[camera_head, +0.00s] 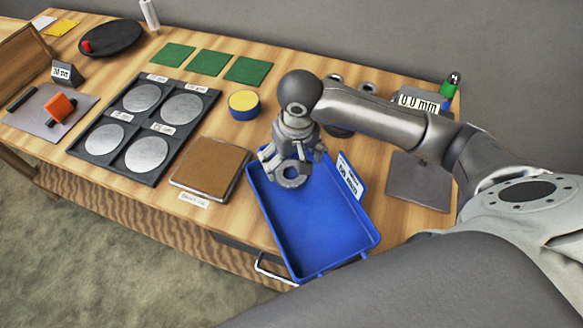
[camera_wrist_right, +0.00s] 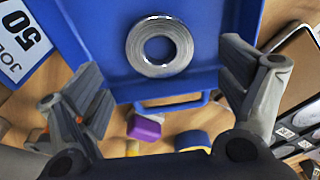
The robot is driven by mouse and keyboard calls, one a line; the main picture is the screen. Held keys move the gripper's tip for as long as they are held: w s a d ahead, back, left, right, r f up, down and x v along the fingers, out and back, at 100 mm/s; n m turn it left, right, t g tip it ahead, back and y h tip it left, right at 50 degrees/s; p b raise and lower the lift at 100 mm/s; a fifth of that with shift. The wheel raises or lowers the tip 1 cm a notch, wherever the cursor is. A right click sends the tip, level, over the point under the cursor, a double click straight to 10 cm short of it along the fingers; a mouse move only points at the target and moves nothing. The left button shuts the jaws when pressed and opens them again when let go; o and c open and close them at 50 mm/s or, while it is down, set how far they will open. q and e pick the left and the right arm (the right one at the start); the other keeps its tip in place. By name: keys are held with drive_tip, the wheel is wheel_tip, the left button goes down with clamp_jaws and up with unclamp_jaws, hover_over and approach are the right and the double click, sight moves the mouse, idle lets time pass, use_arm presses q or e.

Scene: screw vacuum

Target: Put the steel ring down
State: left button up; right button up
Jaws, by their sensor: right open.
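The steel ring (camera_wrist_right: 134,48) lies flat on the floor of the blue tray (camera_head: 325,240), near one end wall, in the right wrist view. My right gripper (camera_head: 291,165) points down over the far left part of the tray. Its fingers stand wide open in the wrist view (camera_wrist_right: 160,75), one to each side of the ring, with clear gaps and no contact visible. In the head view the gripper partly covers the ring. My left gripper is not in view.
A brown pad (camera_head: 210,168) and a dark tray with several silver discs (camera_head: 146,153) lie left of the blue tray. A yellow-topped blue cylinder (camera_head: 243,105) stands behind it. A grey plate (camera_head: 422,184) lies to the right, with a millimetre display (camera_head: 419,103) behind.

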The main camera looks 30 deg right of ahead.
wheel_tip(320, 180, up, 7)
drive_tip(key=shift+s+b, duration=0.45)
drive_tip(key=shift+w+a+r, duration=0.1)
drive_tip(key=shift+r, duration=0.05)
